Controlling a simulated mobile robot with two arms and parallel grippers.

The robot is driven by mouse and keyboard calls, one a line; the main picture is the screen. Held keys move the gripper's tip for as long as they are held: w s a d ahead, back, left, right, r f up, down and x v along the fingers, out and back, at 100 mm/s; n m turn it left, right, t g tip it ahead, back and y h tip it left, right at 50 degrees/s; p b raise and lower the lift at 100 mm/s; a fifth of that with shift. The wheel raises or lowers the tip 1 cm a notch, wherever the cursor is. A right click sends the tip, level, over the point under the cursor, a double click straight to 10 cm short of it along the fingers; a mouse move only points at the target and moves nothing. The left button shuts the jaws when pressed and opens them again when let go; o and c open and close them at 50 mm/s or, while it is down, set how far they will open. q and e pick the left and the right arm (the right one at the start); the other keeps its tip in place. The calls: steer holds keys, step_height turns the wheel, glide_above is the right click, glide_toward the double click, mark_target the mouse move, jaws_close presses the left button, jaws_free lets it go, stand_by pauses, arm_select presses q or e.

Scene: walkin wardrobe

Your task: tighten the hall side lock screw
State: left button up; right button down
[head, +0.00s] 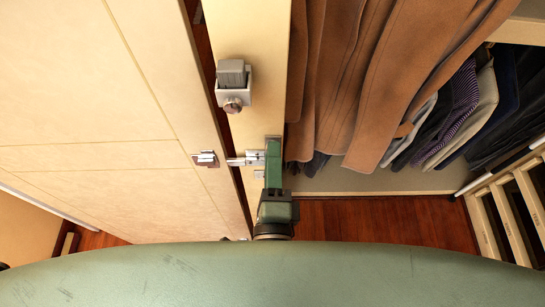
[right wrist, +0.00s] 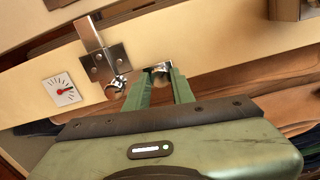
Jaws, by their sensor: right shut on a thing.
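My right gripper (head: 273,145) reaches up to the steel lock fitting (head: 252,158) on the edge of the pale panel. In the right wrist view its green fingers (right wrist: 158,74) are shut on a small shiny metal piece (right wrist: 160,67) at the panel's edge. This looks like the lock screw, but the fingers hide most of it. Beside it is the fitting's screwed plate (right wrist: 98,62) with a flat bar and a round silver end (right wrist: 118,82). A white square dial (right wrist: 62,90) with a red mark sits left of the plate. My left gripper is not in view.
A pale door (head: 100,120) with a small metal catch (head: 205,158) stands left of a narrow gap. A grey block in a metal holder (head: 233,78) is mounted above the fitting. Hanging brown coats (head: 370,70) are close on the right. Wooden floor (head: 380,225) is clear below.

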steer(key=shift+m+b, duration=1.55)
steer(key=shift+m, duration=2.75)
steer(key=c, duration=1.2)
jaws_free()
